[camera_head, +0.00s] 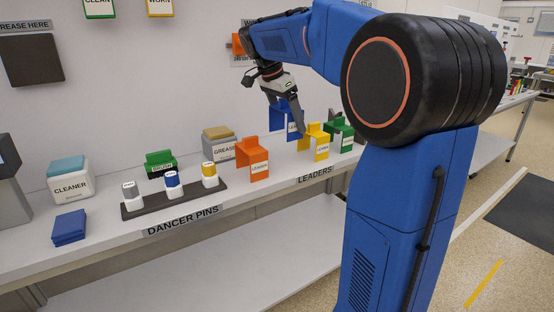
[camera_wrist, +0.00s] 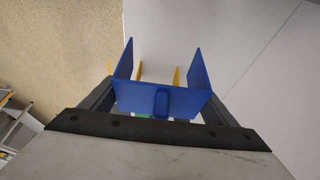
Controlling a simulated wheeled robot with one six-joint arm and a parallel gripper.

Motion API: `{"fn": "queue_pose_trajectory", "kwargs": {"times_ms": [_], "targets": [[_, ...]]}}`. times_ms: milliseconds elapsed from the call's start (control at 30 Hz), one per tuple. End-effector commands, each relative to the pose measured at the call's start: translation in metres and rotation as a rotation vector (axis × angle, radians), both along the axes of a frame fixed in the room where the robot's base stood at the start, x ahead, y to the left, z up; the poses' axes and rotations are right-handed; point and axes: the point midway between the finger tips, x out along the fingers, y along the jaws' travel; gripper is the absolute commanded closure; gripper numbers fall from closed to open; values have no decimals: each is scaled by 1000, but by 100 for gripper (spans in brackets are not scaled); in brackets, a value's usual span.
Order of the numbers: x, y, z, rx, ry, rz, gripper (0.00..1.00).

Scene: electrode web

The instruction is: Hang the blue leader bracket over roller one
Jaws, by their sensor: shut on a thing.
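Whether the bracket still touches the bench, I cannot tell. I do not see roller one in either view.
An orange leader (camera_head: 252,158), a yellow leader (camera_head: 315,142) and a green leader (camera_head: 341,134) stand close by on the bench. A dark tray (camera_head: 140,211) of dancer pins, a cleaner block (camera_head: 70,181) and a grease block (camera_head: 219,143) are to the left. The wall rises behind.

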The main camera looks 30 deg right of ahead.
Motion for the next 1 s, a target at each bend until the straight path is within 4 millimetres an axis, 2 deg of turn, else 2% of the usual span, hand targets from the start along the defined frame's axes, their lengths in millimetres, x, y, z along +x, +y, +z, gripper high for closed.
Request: {"fn": "queue_pose_trajectory", "kwargs": {"times_ms": [367,600,867,1000], "targets": [[0,0,-4,0,1,-2,42],[-1,0,-38,0,3,-1,42],[0,0,-56,0,1,0,42],[-1,0,-73,0,3,0,42]]}}
